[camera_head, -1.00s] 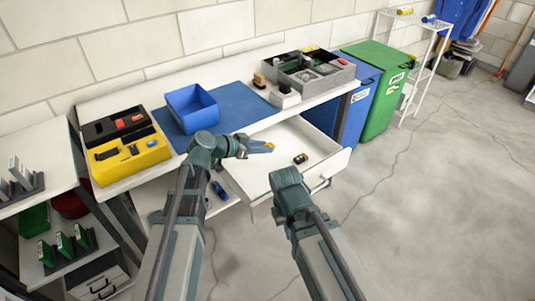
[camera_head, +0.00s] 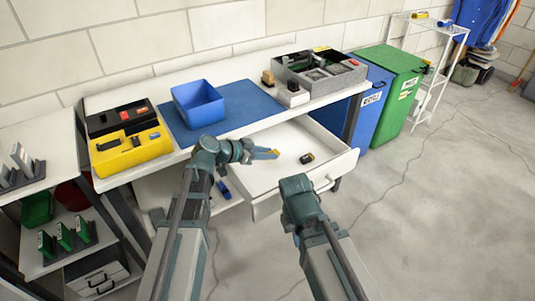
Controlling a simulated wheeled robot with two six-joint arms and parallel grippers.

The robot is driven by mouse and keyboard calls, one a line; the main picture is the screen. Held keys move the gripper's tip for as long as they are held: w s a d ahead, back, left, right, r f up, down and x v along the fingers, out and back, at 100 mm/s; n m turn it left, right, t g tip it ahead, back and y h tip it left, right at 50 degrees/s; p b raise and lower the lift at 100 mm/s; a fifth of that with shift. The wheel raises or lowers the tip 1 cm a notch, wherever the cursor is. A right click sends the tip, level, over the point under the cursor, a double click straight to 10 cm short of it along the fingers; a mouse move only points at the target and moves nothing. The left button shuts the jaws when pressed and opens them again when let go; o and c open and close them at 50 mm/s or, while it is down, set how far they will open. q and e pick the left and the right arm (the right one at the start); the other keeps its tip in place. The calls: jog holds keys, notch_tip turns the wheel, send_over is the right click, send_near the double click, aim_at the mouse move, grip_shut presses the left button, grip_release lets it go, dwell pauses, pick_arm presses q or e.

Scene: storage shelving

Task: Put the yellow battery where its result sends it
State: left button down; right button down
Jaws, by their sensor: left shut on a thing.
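My left gripper (camera_head: 264,153) is shut on the yellow battery (camera_head: 275,152), whose small yellow end shows at the fingertips. It is over the open white drawer (camera_head: 265,183) under the workbench. A dark battery-like item (camera_head: 307,158) lies in the drawer, to the right of the gripper. The right arm's wrist is in front of the drawer, and its fingers are hidden. On the bench are a yellow device with a black lid (camera_head: 130,150), a blue bin (camera_head: 198,103) on a blue mat (camera_head: 245,100), and a grey sectioned tray (camera_head: 320,86).
A blue container (camera_head: 374,110) and a green container (camera_head: 402,85) stand right of the bench. A white wire rack (camera_head: 440,55) beyond them holds a yellow and a blue item. A left shelf (camera_head: 40,140) holds upright cards. The floor at the right is clear.

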pick_arm(q)
jog(key=shift+f+b, duration=0.35)
jog(key=shift+f, duration=0.15)
jog(key=c, duration=0.6)
grip_release()
jog(key=shift+r, duration=0.1)
jog(key=shift+r+p, duration=0.2)
jog(key=shift+p, duration=0.1)
jog(key=shift+s+a+r+p, duration=0.2)
jog(key=shift+a+r+p, duration=0.05)
jog(key=shift+r+p, duration=0.2)
jog(key=shift+s+a+r+p, duration=0.2)
jog(key=shift+a+r+p, duration=0.05)
jog(key=shift+r+p, duration=0.2)
jog(key=p+v, duration=0.4)
jog(key=v, duration=0.6)
jog(key=shift+s+a+p, duration=0.15)
jog(key=shift+a+p, duration=0.15)
jog(key=shift+f, duration=0.15)
